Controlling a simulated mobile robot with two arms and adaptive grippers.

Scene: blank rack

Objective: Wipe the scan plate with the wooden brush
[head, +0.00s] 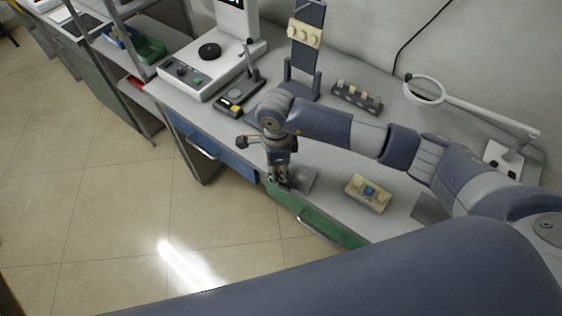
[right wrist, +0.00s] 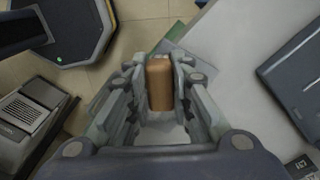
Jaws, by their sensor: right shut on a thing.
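My right gripper (head: 282,184) points down at the front edge of the workbench, above the green drawer. In the right wrist view, its fingers (right wrist: 160,75) are shut on the wooden brush (right wrist: 160,84), a brown rounded block held between them. The brush's underside is hidden, so I cannot tell whether it touches anything. A flat grey plate (head: 305,181), which looks like the scan plate, lies on the bench just right of the gripper and is partly hidden by it. My left gripper is not in view.
A beige block with knobs and a blue centre (head: 368,192) sits right of the gripper. Behind stand a rack of small pieces (head: 357,97), a dark blue stand (head: 304,60), a white instrument (head: 205,68) and a small black device (head: 238,98). A ring lamp (head: 425,90) is at right.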

